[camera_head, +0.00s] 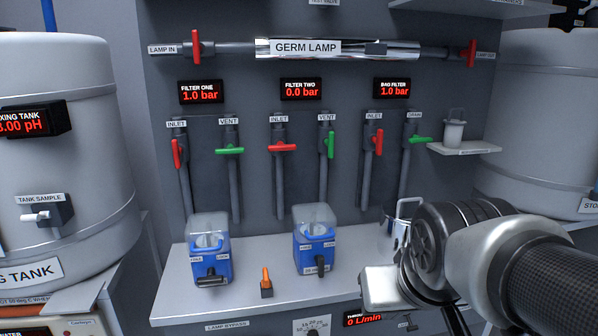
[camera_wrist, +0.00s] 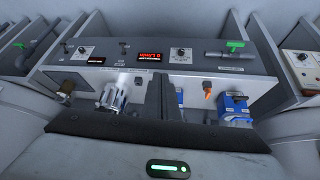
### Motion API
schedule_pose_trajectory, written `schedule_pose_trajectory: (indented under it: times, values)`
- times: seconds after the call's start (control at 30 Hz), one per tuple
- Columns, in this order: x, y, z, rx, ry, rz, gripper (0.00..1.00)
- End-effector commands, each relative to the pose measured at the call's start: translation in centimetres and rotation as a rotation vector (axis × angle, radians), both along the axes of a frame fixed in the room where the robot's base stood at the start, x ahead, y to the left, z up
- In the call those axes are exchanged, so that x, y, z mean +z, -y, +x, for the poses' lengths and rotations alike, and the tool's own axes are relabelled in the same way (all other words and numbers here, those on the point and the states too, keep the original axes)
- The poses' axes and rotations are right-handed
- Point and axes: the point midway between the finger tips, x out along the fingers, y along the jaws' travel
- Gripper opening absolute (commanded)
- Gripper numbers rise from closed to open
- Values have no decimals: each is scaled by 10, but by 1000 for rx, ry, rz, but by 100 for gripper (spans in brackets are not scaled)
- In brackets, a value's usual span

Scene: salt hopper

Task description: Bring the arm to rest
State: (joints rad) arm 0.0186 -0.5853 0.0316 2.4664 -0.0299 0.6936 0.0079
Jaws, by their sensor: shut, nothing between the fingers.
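My arm (camera_head: 480,260) reaches in from the right in the head view, its wrist over the right end of the grey shelf. The fingertips are hard to make out there. In the wrist view my gripper (camera_wrist: 162,98) shows as two dark fingers closed together with nothing between them. A silver metal vessel (camera_wrist: 113,93) stands beyond the fingers, to their left. It is partly hidden behind my wrist in the head view (camera_head: 403,213). I cannot tell whether the wrist is touching it.
Two blue filter housings with clear tops, left (camera_head: 209,254) and right (camera_head: 316,245), stand on the shelf (camera_head: 180,299). An orange lever (camera_head: 266,283) is between them. Valve handles, such as the red one (camera_head: 282,148), stick out behind. White tanks (camera_head: 60,150) flank the panel.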

Motion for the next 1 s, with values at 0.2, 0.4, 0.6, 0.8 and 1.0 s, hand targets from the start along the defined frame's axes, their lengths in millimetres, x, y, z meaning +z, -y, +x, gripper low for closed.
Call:
schedule_pose_trajectory:
  times: [0.2,0.4,0.6,0.8,1.0]
  values:
    - [5,-2,-63,-11,-71,44,0]
    - [58,-2,-61,-12,-77,41,0]
    - [112,-2,-60,-12,-76,41,0]
    - [194,-2,-60,-12,-75,42,0]
    - [259,-2,-60,-12,-76,41,0]
